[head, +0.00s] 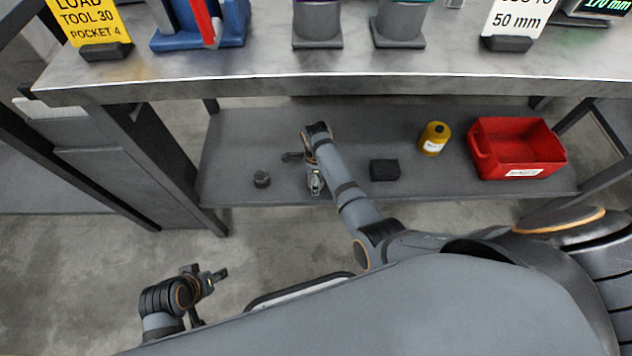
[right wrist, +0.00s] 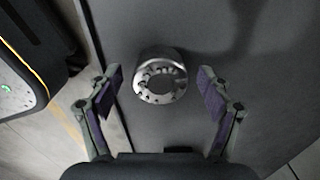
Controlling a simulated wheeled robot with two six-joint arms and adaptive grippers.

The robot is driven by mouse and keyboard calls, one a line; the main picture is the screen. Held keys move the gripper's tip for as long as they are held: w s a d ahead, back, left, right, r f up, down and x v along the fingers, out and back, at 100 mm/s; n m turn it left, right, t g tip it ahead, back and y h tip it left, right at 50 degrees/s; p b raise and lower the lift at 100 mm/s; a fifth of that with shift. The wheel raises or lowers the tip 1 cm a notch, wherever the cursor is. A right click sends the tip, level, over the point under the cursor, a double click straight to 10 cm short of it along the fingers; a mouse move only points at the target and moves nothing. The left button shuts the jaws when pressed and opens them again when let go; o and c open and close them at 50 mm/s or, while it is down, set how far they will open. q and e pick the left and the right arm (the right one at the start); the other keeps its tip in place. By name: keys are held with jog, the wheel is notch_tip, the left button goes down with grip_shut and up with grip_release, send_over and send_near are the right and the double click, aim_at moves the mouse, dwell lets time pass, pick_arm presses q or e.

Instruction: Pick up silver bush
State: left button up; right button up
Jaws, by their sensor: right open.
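The silver bush (right wrist: 160,76) is a short metal ring with small holes around its face. In the head view it is the small grey cylinder (head: 261,179) standing on the lower shelf near its front left. My right gripper (head: 303,171) is open and empty, over the shelf just right of the bush. In the right wrist view its fingertips (right wrist: 159,80) are spread to either side of the bush, with gaps on both sides and no contact visible. My left gripper (head: 212,296) is in front of the shelf, at lower left, with its fingers apart and nothing between them.
On the lower shelf (head: 232,138), a black block (head: 384,169), a yellow cylinder (head: 434,138) and a red bin (head: 517,148) stand right of my right gripper. A dark table leg (head: 165,160) stands left of the bush.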

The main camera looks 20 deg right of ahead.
jog(key=c, duration=1.6)
pick_arm(q)
jog(key=shift+r, duration=0.15)
pick_arm(e)
jog(key=shift+r, duration=0.15)
